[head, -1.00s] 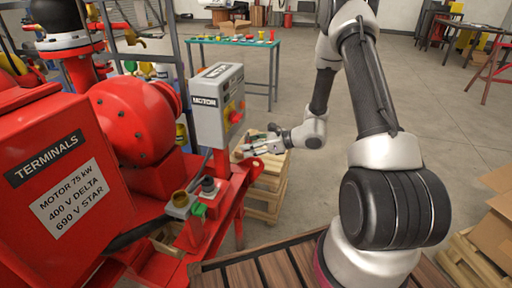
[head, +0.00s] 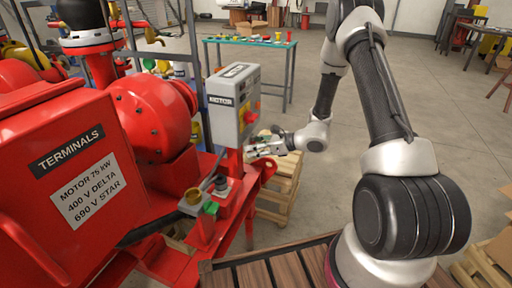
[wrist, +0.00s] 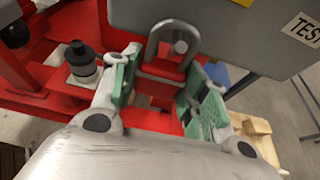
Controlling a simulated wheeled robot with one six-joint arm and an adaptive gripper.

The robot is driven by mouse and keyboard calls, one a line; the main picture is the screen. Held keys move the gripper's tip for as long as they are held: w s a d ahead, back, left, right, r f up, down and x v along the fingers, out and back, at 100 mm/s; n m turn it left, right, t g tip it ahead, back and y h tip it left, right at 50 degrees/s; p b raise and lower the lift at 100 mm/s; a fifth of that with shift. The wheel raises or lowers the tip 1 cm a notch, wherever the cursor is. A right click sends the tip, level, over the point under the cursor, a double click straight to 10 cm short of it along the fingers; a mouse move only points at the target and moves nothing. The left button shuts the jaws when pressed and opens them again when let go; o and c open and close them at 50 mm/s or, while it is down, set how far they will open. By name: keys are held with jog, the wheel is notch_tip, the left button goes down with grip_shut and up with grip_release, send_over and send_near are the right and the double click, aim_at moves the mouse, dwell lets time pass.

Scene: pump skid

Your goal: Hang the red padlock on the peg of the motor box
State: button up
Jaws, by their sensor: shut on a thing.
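The grey motor box (head: 224,118) stands on a red post, with a red knob on its side. Its lower part also crosses the top of the wrist view (wrist: 235,38). My gripper (head: 254,149) is just below the box, to its right. In the wrist view its green-padded fingers (wrist: 166,80) are shut on the red padlock (wrist: 160,71). The padlock's grey shackle points up in front of the box. The round end of the peg (wrist: 180,47) shows inside the shackle loop. I cannot tell whether the shackle is around the peg or only in line with it.
A black-capped fitting (wrist: 82,62) stands left of my gripper on the red skid frame. The red terminal box (head: 75,165) and red motor (head: 150,115) fill the left. A wooden pallet (head: 280,185) lies below my gripper. A tool table (head: 250,43) stands behind.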

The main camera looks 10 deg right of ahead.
dwell(0.4)
jog(key=o, duration=1.2)
jog(key=shift+c, duration=0.2)
